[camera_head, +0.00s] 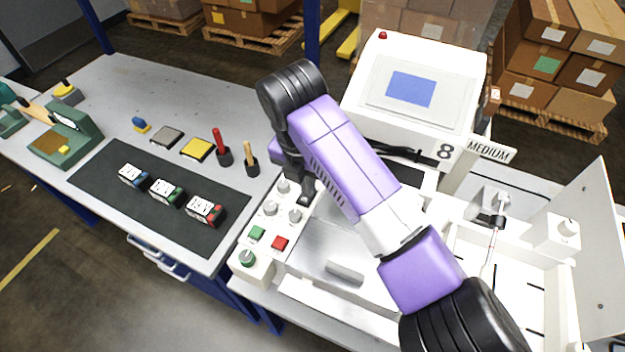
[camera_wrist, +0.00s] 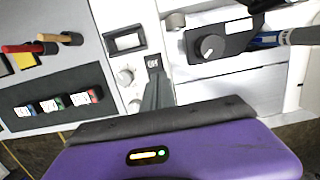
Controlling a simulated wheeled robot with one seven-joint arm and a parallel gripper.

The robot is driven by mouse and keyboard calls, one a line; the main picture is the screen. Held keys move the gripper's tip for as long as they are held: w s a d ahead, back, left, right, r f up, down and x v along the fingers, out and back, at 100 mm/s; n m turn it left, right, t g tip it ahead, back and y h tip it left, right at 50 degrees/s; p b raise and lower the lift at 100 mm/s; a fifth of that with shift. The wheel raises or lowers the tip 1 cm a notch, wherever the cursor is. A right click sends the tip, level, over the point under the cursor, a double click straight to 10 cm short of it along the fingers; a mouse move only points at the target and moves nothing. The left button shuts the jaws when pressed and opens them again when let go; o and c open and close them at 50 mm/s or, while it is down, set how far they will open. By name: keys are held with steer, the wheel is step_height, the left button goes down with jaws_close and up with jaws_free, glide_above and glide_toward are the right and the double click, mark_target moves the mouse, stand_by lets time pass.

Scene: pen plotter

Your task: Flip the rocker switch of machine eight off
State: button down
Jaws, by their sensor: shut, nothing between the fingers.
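Machine eight (camera_head: 415,85) is a white plotter with a blue screen and an "8" label. Its white control panel (camera_head: 262,265) has grey knobs, a green button and a red button. In the wrist view, a small black piece with white marks (camera_wrist: 153,61), apparently the rocker switch, is on the panel just beyond my fingertips. My gripper (camera_wrist: 156,78) is shut and empty, pointing at it. I cannot tell whether it touches the switch or which way the switch is tilted. In the head view my gripper (camera_head: 307,196) is over the panel's upper end, and its fingers hide the switch.
A black carriage with a knob (camera_wrist: 210,45) is right of the switch. An open white cover (camera_head: 595,235) stands at the right. On the left table, a dark mat (camera_head: 155,222) holds several small blocks. A red-handled tool (camera_head: 220,145) and a wooden-handled one stand beyond the mat.

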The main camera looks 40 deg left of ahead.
mark_target(302, 199)
step_height(302, 199, up, 11)
steer(key=s+b, duration=0.1)
steer(key=shift+s+d+f+b, duration=0.15)
steer(key=shift+s+d+b, duration=0.05)
steer(key=shift+s+b, duration=0.15)
steer(key=shift+f, duration=0.1)
steer(key=b, duration=0.1)
steer(key=w+a+b, duration=0.1)
steer(key=shift+a+r+b, duration=0.3)
steer(key=f, duration=0.4)
steer(key=w+f, duration=0.1)
steer(key=f, duration=0.4)
steer(key=w+f, duration=0.1)
steer(key=f, duration=0.4)
steer(key=shift+w+a, duration=0.1)
steer(key=shift+a, duration=0.15)
